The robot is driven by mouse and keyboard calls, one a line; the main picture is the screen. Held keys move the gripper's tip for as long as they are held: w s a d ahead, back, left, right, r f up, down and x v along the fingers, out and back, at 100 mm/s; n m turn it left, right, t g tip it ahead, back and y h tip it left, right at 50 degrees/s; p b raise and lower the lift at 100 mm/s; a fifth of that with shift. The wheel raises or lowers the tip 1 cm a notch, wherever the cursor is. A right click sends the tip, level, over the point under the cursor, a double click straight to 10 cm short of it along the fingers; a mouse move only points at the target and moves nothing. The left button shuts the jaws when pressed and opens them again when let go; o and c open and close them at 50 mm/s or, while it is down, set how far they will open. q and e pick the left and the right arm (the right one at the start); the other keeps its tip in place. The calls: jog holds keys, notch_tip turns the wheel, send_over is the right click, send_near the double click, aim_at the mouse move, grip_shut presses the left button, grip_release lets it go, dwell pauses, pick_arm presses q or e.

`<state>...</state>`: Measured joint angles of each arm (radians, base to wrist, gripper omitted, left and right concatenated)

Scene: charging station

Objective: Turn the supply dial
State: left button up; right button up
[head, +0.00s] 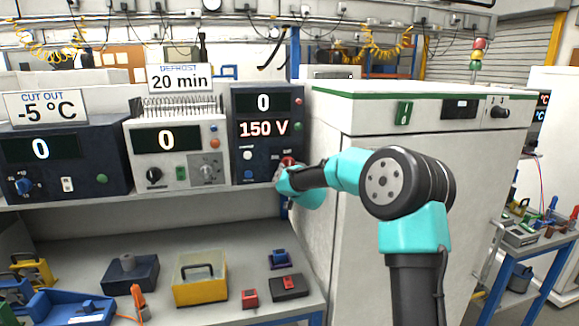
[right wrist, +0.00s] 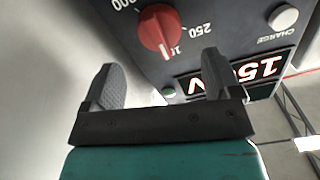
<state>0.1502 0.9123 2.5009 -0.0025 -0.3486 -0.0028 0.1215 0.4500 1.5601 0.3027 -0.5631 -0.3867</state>
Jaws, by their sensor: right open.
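The supply dial is a red knob (right wrist: 161,29) on the face of the dark supply unit (head: 241,101). In the right wrist view its white mark points toward a partly hidden label starting "15"; "250" also shows on its scale. In the head view the red dial (head: 288,161) shows just above my right gripper, which partly covers it. My right gripper (right wrist: 160,78) is open and empty. The dial shows beyond its fingertips, between the two fingers in the picture, with no visible contact. The unit's displays read 0 and 150 V. My left gripper is not in view.
A white CHARGE button (right wrist: 283,17) and a green button (right wrist: 169,92) are near the dial. A grey unit (head: 204,133) stands left of the supply, and a white cabinet (head: 330,200) right. Below are a yellow box (head: 200,293) and small parts on the bench.

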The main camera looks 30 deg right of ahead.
aim_at(290, 164)
jog(key=shift+x, duration=3.05)
jog(key=shift+c, duration=0.5)
jog(key=c, duration=0.8)
jog(key=shift+c, duration=0.2)
jog(key=shift+m, duration=0.3)
jog(key=shift+m, duration=2.6)
jog(key=o, duration=0.9)
